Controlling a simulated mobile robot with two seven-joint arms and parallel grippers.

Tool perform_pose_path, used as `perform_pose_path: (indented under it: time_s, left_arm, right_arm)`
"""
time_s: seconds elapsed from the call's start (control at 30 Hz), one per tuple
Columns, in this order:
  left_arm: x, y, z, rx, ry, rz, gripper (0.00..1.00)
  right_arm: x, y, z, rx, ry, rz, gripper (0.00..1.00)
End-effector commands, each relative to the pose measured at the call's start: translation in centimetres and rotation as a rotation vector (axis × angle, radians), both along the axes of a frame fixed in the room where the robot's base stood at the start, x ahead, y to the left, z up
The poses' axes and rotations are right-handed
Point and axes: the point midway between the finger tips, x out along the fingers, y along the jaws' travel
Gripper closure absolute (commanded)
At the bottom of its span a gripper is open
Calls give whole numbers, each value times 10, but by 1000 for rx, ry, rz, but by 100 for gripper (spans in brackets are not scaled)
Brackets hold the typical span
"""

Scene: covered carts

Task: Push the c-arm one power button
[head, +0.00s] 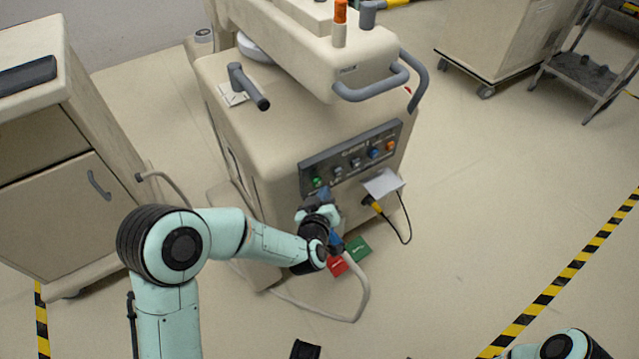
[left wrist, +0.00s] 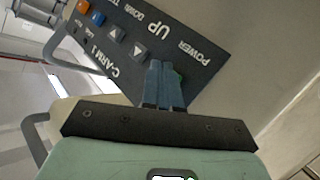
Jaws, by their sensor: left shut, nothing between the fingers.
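The C-arm one machine (head: 290,125) is a beige cabinet with a dark control panel (head: 352,158) on its front. The green power button (head: 317,183) is at the panel's left end in the head view. In the left wrist view the panel (left wrist: 150,38) reads C-ARM 1, UP, DOWN and POWER. My left gripper (left wrist: 164,66) is shut and empty, its blue fingers pointing at the POWER end of the panel. The fingers mostly hide the green button (left wrist: 179,72); I cannot tell whether they touch it.
A grey handle (head: 372,88) juts out above the panel. Red (head: 338,265) and green (head: 358,249) pedals lie below. A beige cabinet (head: 70,160) stands left.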

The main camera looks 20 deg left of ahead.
Motion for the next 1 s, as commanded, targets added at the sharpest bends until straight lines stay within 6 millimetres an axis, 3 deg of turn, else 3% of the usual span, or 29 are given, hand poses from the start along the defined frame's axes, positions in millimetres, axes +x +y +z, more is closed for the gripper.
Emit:
perform_pose_path:
  time_s: [1.0]
  left_arm:
    - [8, 11, 0, 0, 0, 1, 100]
  right_arm:
    - [0, 0, -3, 0, 1, 0, 100]
